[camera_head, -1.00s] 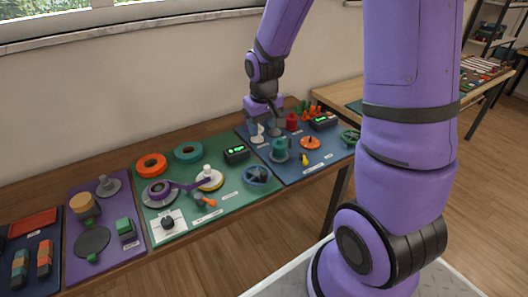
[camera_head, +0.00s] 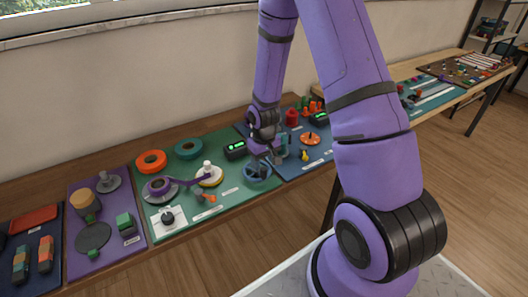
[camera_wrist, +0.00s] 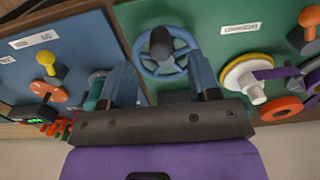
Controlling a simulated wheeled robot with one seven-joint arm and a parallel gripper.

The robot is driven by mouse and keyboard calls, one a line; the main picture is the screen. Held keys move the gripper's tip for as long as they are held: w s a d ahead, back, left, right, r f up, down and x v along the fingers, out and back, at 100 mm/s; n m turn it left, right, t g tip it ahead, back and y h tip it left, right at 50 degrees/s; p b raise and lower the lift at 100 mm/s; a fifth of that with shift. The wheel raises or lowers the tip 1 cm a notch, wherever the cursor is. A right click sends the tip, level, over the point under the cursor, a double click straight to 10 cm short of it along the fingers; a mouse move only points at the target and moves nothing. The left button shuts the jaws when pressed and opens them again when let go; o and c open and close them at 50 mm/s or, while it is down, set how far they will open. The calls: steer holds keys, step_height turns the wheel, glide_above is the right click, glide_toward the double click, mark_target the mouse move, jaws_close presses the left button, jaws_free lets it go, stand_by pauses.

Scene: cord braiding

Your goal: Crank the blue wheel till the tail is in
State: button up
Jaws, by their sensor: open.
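The blue wheel (camera_head: 257,173) is a spoked handwheel at the right end of the green mat. In the wrist view the blue wheel (camera_wrist: 167,66) shows a dark knob on it, just beyond and between my fingertips. My gripper (camera_head: 275,159) is open and close by the wheel; in the wrist view its two fingers (camera_wrist: 161,72) stand apart with nothing held. I cannot tell if they touch the wheel. A purple tail (camera_head: 189,183) runs from the purple roll (camera_head: 158,189) to the white-and-yellow spool (camera_head: 209,179). The tail (camera_wrist: 278,73) also shows beside the spool in the wrist view.
An orange ring (camera_head: 151,162) and a teal ring (camera_head: 188,149) lie at the back of the green mat. A box with a green display (camera_head: 235,150) stands behind the wheel. The blue mat right of the wheel holds an orange disc (camera_head: 310,139) and a yellow piece (camera_head: 304,156).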

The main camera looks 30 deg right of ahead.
mark_target(264, 169)
steer(key=shift+f, duration=2.7)
jaws_close()
